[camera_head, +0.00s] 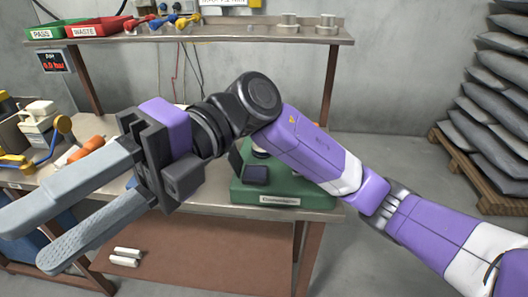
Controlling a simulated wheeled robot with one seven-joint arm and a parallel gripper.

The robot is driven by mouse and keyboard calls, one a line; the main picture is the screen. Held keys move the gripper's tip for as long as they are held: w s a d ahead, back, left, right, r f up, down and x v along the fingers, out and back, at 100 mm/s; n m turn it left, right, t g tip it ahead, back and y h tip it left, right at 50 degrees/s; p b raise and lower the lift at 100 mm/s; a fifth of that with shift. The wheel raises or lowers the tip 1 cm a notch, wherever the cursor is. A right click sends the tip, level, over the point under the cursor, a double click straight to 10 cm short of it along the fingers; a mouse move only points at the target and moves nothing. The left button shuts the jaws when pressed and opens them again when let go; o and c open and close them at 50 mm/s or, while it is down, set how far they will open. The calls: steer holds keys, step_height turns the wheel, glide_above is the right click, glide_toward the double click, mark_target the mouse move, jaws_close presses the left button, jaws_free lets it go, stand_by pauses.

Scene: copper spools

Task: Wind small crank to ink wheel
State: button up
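My gripper (28,245) reaches across the left foreground, its two long grey fingers parted with nothing visible between them. It is in front of the bench and apart from the bench items. I cannot tell whether this is the small crank or the ink wheel. A green labelled base (300,190) carries dark and pale parts at the right of the bench. My arm hides much of it and the bench's middle.
The metal bench (225,197) has an upper shelf (240,37) with a green PASS tray (45,33), a red WASTE tray (92,29), coloured-handled tools and metal spools (289,22). An orange cylinder (86,150) lies at left. Stacked grey sacks (490,100) stand on a pallet at right.

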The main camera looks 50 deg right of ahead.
steer(key=w+d+f+m+t+h+p, duration=0.1)
steer(key=w+d+f+m+t+h, duration=0.2)
steer(key=d+f+h, duration=0.35)
steer(key=d+f+m+h, duration=0.1)
steer(key=d+h, duration=0.2)
steer(key=d, duration=0.7)
steer(key=d+f+m+h+p, duration=0.1)
steer(key=d+h, duration=0.3)
steer(key=d, duration=0.6)
steer(key=w+d+f+m+h+p, duration=0.1)
steer(key=d+m+h, duration=0.2)
steer(key=d, duration=0.7)
steer(key=shift+d+h, duration=0.25)
steer(key=shift+h, duration=0.3)
steer(key=shift+s+d+f, duration=0.15)
steer(key=shift+d+f, duration=0.05)
steer(key=shift+d, duration=0.1)
step_height(320, 180, down, 7)
steer(key=shift+f, duration=0.2)
steer(key=shift+c, duration=0.2)
jaws_close()
